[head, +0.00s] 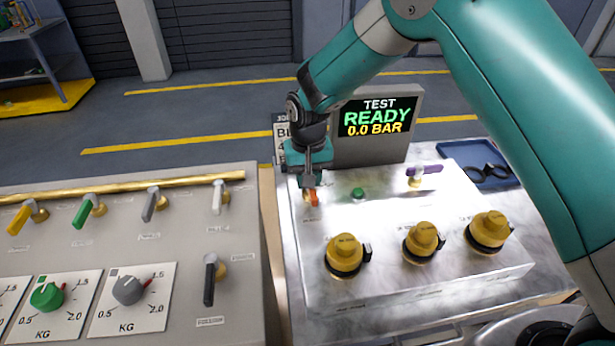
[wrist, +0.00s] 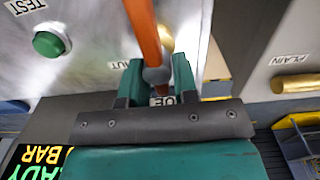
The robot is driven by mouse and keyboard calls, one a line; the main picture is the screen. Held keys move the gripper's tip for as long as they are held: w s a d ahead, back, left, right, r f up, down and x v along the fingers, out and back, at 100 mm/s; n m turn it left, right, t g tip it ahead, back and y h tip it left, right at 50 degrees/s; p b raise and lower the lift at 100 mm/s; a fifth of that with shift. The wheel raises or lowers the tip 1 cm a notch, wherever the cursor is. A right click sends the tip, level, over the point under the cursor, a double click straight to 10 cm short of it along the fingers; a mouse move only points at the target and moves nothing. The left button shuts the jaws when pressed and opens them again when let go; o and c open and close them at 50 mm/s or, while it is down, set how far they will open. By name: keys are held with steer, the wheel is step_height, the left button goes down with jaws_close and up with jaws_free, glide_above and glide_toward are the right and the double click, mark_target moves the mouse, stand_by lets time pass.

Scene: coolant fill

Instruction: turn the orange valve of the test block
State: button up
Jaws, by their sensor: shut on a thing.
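The test block (head: 385,278) is a pale metal panel on the right-hand bench. Its orange valve (head: 314,198) is at the panel's far left corner, and its orange lever (wrist: 143,30) shows large in the wrist view. My gripper (head: 311,183) is over the valve, pointing down. In the wrist view my gripper (wrist: 156,80) is shut on the orange lever, with a finger on each side of it. The fingers hide part of the lever, and its brass base is partly behind it.
A display (head: 368,118) behind the block reads TEST READY 0.0 BAR. A green button (head: 358,194), a purple-handled valve (head: 425,171) and yellow caps (head: 345,254) are nearby. A blue tray (head: 470,160) lies behind right. A panel of valves and knobs (head: 130,240) stands left across a gap.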

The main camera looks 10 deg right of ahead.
steer(key=o, duration=0.9)
steer(key=shift+r, duration=0.1)
step_height(320, 180, up, 17)
steer(key=shift+r+b, duration=0.2)
steer(key=shift+b, duration=1.05)
steer(key=s+d+n+y, duration=0.1)
steer(key=s+d+n, duration=0.1)
steer(key=s, duration=0.7)
steer(key=s+d+r+n+y, duration=0.1)
steer(key=s+d+n, duration=0.1)
steer(key=s, duration=0.8)
steer(key=s+d+n+y, duration=0.2)
steer(key=s, duration=0.8)
steer(key=shift+s+d+r+n, duration=0.15)
steer(key=shift+r+n, duration=0.1)
steer(key=shift+n, duration=0.15)
